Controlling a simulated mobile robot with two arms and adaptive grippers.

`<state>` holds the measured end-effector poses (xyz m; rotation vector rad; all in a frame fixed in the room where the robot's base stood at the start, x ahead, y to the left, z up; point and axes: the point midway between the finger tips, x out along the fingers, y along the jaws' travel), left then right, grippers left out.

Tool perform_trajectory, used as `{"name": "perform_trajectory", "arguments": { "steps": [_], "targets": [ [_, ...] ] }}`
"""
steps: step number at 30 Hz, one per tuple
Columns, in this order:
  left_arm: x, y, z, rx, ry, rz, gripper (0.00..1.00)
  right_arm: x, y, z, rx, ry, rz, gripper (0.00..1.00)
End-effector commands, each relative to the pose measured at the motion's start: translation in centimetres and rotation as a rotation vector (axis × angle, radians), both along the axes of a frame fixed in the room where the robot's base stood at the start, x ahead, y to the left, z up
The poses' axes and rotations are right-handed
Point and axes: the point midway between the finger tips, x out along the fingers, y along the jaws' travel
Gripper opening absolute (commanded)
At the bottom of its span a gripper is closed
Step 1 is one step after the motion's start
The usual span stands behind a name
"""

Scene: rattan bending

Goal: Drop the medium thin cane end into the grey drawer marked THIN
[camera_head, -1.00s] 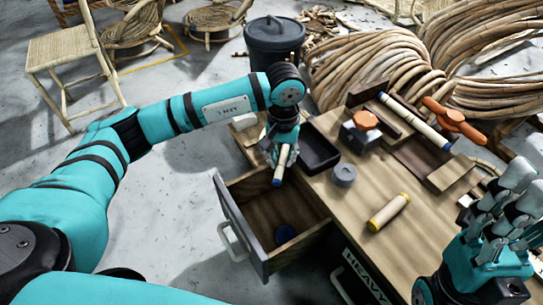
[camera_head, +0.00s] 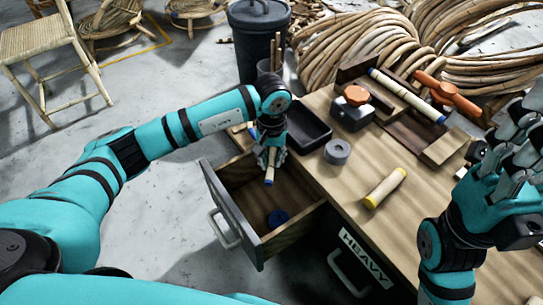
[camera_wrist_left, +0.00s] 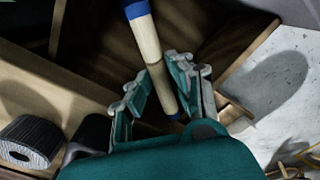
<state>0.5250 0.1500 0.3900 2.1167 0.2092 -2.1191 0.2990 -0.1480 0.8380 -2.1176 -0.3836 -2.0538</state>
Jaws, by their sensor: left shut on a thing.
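The thin cane end (camera_head: 269,174) is a short pale stick with blue ends. My left gripper (camera_head: 270,157) is shut on it and holds it over the open drawer (camera_head: 290,236), which has wooden inner walls and a grey front with a handle. In the left wrist view the cane end (camera_wrist_left: 148,42) slants between the fingers (camera_wrist_left: 165,92), above the drawer's brown floor. No THIN label shows. My right gripper (camera_head: 508,140) is raised at the right, its fingers apart and empty.
A yellow-ended cane piece (camera_head: 385,188), a grey ring (camera_head: 337,151) and a black tray (camera_head: 301,126) are on the bench (camera_head: 425,205). A blue-ended cane (camera_head: 407,95) lies in a wooden fixture. A second drawer, labelled HEAVY (camera_head: 364,258), is beside the open one.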

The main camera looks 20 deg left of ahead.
Motion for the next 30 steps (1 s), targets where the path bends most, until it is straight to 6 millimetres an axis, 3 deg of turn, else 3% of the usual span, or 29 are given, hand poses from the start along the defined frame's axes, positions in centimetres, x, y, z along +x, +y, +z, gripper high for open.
{"name": "perform_trajectory", "arguments": {
  "steps": [4, 5, 10, 20, 23, 30],
  "targets": [
    [0.0, 0.0, 0.0, 0.0, 0.0, 0.0, 0.01, 0.0, 0.0, 0.0, 0.0, 0.0, 0.0, 0.4],
    [0.0, 0.0, 0.0, 0.0, 0.0, 0.0, 0.23, 0.0, 0.0, 0.0, 0.0, 0.0, 0.0, 0.4],
    [0.0, 0.0, 0.0, 0.0, 0.0, 0.0, 0.45, 0.0, 0.0, 0.0, 0.0, 0.0, 0.0, 0.4],
    [0.1, 0.0, 0.4, 0.0, -0.002, 0.001, 0.46, 0.0, 0.0, -0.1, -0.001, 0.002, 0.0, 0.4],
    [0.2, 0.1, 1.5, 0.001, -0.004, 0.002, 0.46, 0.0, 0.0, -0.1, -0.001, 0.002, 0.0, 0.4],
    [0.2, 0.0, 6.4, 0.0, -0.006, -0.001, 0.46, 0.0, 0.0, 0.0, 0.0, 0.001, 0.0, 0.4]
  ]
}}
